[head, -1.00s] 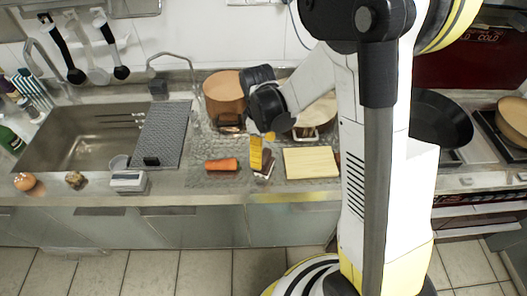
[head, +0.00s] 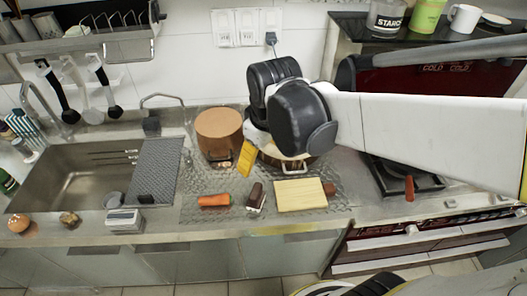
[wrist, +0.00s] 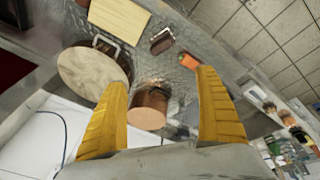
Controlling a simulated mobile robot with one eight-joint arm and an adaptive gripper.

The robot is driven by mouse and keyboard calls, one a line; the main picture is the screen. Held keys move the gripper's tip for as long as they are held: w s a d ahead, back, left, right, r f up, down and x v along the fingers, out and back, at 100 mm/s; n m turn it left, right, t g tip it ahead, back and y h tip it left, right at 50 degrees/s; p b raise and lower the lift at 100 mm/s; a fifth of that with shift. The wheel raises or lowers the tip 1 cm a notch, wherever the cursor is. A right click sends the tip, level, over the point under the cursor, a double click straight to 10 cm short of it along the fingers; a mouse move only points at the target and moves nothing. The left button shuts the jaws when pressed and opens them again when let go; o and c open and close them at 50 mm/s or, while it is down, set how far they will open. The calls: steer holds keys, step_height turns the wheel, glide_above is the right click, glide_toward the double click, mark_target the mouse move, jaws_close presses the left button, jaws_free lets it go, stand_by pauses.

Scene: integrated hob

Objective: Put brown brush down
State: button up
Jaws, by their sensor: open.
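The brown brush (head: 256,196) lies on the textured metal counter between the carrot and the wooden board. It has a dark brown body and a pale edge, and it also shows in the wrist view (wrist: 162,41). My gripper (head: 245,160) is above and behind the brush, near the pots, and apart from it. In the wrist view my gripper (wrist: 162,75) has its two yellow fingers spread wide, with nothing held between them. In the head view my wrist hides part of the gripper.
A copper pot (head: 219,130) and a wide lidded pot (wrist: 92,72) stand behind the brush, close to my gripper. The carrot (head: 214,201) lies left of it, the wooden board (head: 300,196) right. A sink (head: 75,175) is at the left, a hob (head: 400,178) at the right.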

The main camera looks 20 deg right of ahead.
steer(key=s+r+m+t, duration=0.3)
steer(key=s+m+t, duration=0.1)
steer(key=s, duration=0.3)
steer(key=shift+s+d+m, duration=0.15)
steer(key=shift+m, duration=0.45)
stand_by(0.6)
